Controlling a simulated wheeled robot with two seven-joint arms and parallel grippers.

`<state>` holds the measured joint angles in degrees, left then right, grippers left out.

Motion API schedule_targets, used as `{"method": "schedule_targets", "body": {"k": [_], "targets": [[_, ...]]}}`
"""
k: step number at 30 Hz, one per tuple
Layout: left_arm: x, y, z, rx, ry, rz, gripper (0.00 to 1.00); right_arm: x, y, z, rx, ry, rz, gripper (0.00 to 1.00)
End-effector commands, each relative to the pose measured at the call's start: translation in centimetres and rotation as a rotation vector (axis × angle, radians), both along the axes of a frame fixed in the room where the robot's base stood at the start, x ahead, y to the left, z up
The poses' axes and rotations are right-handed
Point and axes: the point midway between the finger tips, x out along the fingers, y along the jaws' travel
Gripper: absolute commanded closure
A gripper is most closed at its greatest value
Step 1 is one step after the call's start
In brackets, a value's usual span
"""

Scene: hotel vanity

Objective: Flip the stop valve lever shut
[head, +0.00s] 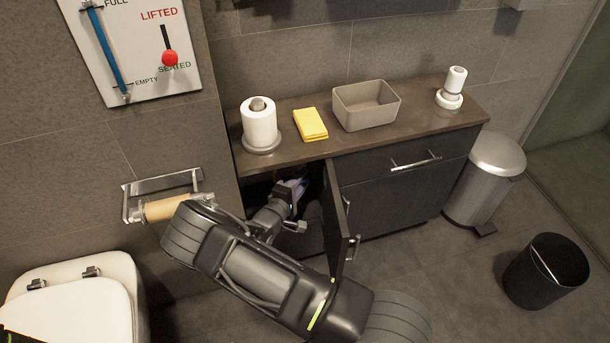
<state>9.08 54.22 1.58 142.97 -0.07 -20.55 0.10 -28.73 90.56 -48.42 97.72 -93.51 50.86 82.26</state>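The stop valve and its lever cannot be made out. My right gripper (293,190) reaches into the dark cabinet under the counter, through the open door (338,220). Its fingers are small and in shadow, so whether they are open, shut or touching anything cannot be told. A small pale purple patch shows beside the fingers, too unclear to name. My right arm hides much of the cabinet's lower inside. My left gripper is not in view.
The counter (290,158) holds a paper roll on a stand (260,128), yellow cloth (310,124), grey bin (367,112) and white dispenser (451,88). The toilet (80,300) and roll holder (160,205) are left. A pedal bin (485,180) and black basket (545,272) stand right.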

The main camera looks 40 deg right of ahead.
Motion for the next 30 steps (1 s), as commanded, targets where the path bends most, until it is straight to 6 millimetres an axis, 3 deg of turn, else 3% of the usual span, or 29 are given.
{"method": "schedule_targets", "body": {"k": [6,10,30], "targets": [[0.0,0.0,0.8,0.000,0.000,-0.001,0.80,-1.6,3.3,0.7,0.001,0.000,0.001,0.66],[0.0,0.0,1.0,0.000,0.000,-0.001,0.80,-2.2,4.4,0.9,-0.001,0.000,0.000,0.66],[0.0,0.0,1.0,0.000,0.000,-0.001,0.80,-2.4,4.7,0.8,0.000,-0.001,-0.001,0.66]]}}
